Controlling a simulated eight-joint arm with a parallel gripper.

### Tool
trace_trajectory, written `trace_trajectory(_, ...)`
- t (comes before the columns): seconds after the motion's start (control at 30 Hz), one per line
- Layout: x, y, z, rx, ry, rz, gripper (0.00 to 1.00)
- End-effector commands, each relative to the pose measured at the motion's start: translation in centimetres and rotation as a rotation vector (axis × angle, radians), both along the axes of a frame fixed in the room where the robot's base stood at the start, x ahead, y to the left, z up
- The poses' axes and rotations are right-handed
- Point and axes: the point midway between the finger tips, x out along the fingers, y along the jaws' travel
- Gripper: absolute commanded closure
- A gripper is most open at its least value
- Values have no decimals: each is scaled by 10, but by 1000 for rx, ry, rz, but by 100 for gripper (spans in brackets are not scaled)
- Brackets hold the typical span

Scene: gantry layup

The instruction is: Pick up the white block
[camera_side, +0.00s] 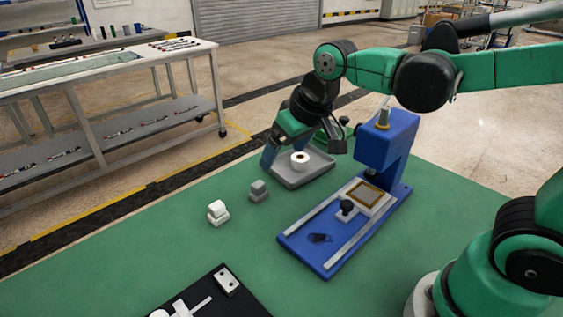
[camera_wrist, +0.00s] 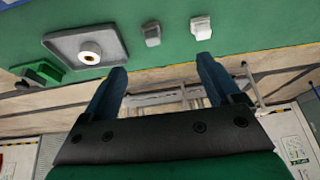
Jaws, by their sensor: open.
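The white block (camera_side: 217,212) sits on the green table left of the blue fixture, a small stepped shape with a rounded top. It also shows in the wrist view (camera_wrist: 201,28) near the top, beyond the right fingertip. My gripper (camera_wrist: 161,66) is open, with two blue fingers apart and nothing between them. In the side view my gripper (camera_side: 269,156) is near the grey tray, behind and to the right of the white block and apart from it. Its far finger is hard to make out there.
A grey block (camera_side: 258,190) stands between the white block and the grey tray (camera_side: 291,182), which holds a white roll (camera_side: 299,161). A blue fixture (camera_side: 318,262) stands right. A black plate (camera_side: 250,304) lies at the front. Green table around the white block is clear.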

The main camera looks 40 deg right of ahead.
Motion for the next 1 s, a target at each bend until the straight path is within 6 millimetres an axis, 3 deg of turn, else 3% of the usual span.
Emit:
trace_trajectory(0.2, 52, 36, -22, -4, 136, 17, 16)
trace_trajectory(0.4, 82, 68, -59, -22, 242, 21, 16)
trace_trajectory(0.6, 92, 84, -84, -34, 294, 21, 16)
trace_trajectory(1.0, 100, 86, -130, -36, 301, 20, 16)
